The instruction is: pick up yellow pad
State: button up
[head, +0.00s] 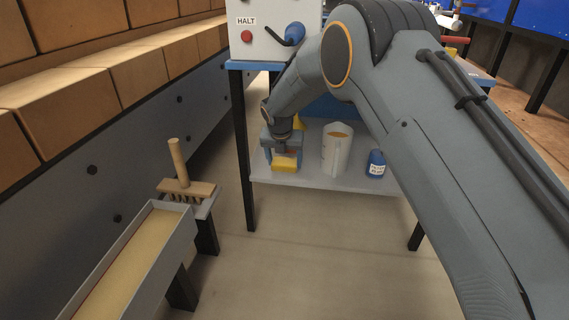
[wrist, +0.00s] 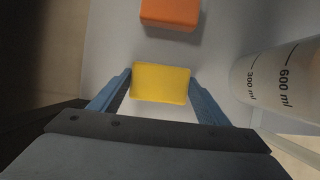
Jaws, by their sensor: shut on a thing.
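The yellow pad (wrist: 160,83) is a small rounded block between the two blue fingers of my gripper (wrist: 160,88) in the wrist view. The fingers are shut on its left and right sides. In the head view the yellow pad (head: 285,163) shows below my gripper (head: 283,158), at the level of the grey lower shelf (head: 310,180). I cannot tell whether the pad touches the shelf.
An orange block (wrist: 170,13) lies just beyond the pad. A measuring jug (head: 337,150) stands close on the right, with a blue bottle (head: 376,164) past it. The cabinet marked HALT (head: 258,40) stands above. A brush (head: 184,185) sits at left.

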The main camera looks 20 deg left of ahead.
aim_at(285, 159)
jog(key=shift+r+p, duration=1.2)
jog(key=shift+r, duration=0.45)
jog(key=shift+s+r, duration=0.15)
jog(key=shift+r, duration=0.15)
jog(key=s+d+p, duration=0.4)
jog(key=s+p, duration=0.2)
jog(key=s, duration=1.1)
jog(key=shift+f, duration=0.2)
jog(key=shift+s+d, duration=0.1)
